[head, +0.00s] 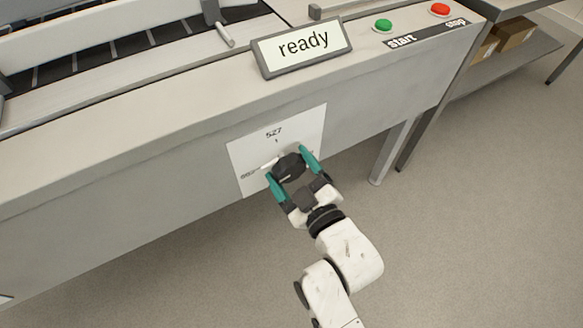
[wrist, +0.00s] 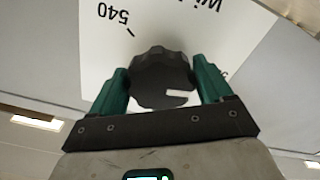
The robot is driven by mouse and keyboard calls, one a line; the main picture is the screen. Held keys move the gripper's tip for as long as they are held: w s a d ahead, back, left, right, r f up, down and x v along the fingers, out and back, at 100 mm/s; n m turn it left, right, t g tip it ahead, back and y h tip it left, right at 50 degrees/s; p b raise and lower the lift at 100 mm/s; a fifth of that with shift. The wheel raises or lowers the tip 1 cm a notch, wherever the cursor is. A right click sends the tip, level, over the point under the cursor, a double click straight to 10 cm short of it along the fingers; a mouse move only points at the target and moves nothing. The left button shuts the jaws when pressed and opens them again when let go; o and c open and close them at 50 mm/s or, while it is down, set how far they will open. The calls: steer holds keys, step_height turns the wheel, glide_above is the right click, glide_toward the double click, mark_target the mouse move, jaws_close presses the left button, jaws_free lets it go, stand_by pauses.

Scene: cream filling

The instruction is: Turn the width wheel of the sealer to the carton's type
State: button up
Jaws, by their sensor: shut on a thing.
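The width wheel is a black lobed knob (head: 289,167) on a white scale plate (head: 252,148) on the front of the grey sealer. The plate reads 527 at its top, with a small mark below it. My gripper (head: 292,172) is shut on the knob, one teal finger on each side. In the wrist view the knob (wrist: 160,77) sits between the two fingers (wrist: 162,88), with a white pointer mark on its face. The number 540 (wrist: 111,15) and part of a word show on the plate there. The carton is not in view.
A display (head: 303,46) on the sealer's top edge reads "ready". A green start button (head: 383,26) and a red stop button (head: 440,9) are at the right. Brown cartons (head: 514,33) lie on a shelf at the far right. The floor below is clear.

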steer(key=shift+f, duration=0.25)
steer(key=o, duration=0.8)
steer(key=shift+o, duration=0.8)
steer(key=shift+r, duration=0.15)
steer(key=p+v, duration=0.2)
steer(key=v, duration=0.8)
steer(key=shift+s+d+p, duration=0.3)
